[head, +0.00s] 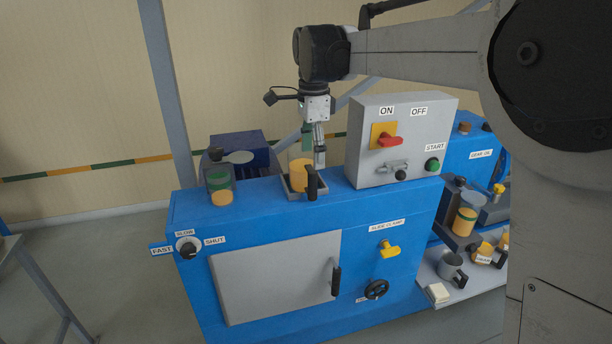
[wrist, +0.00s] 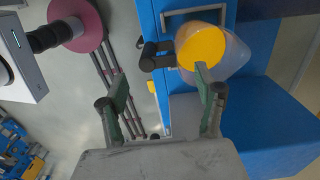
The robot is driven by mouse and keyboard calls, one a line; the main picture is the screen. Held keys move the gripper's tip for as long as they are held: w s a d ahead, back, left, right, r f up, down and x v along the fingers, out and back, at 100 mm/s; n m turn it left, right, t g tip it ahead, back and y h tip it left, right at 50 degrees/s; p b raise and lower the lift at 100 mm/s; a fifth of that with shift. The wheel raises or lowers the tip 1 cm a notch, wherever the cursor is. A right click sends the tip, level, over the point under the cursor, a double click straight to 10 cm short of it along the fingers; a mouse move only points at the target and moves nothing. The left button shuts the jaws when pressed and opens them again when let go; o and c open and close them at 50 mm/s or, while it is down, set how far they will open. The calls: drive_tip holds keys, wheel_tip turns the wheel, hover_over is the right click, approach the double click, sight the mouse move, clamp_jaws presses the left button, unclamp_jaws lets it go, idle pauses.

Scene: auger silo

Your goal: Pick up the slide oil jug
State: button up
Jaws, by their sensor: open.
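A clear vessel with yellow-orange contents and a black handle (head: 301,177) stands in a grey-rimmed holder on top of the blue machine; it looks like the slide oil jug, though no label on it is readable. In the wrist view the jug (wrist: 203,45) is seen from above, its black handle pointing left. My gripper (head: 315,150) points down over the machine top, close to the jug. In the wrist view my gripper (wrist: 160,85) is open, with nothing between its fingers. The right fingertip overlaps the jug's near edge in the picture; whether they touch cannot be told.
A grey control box (head: 400,140) stands right of the jug. A green-and-orange cylinder (head: 219,186) stands to its left. A grey mug (head: 452,269) and a green-banded yellow container (head: 465,221) are at the lower right. The wrist view shows a pink disc (wrist: 92,20).

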sight(311, 169)
drive_tip(key=shift+s+a+f+p, duration=0.1)
drive_tip(key=shift+f+p, duration=0.2)
drive_tip(key=shift+f, duration=1.2)
drive_tip(key=shift+s+a+f+p, duration=0.1)
drive_tip(key=shift+f+p, duration=0.15)
drive_tip(key=shift+f, duration=1.2)
clamp_jaws()
drive_tip(key=shift+r, duration=0.2)
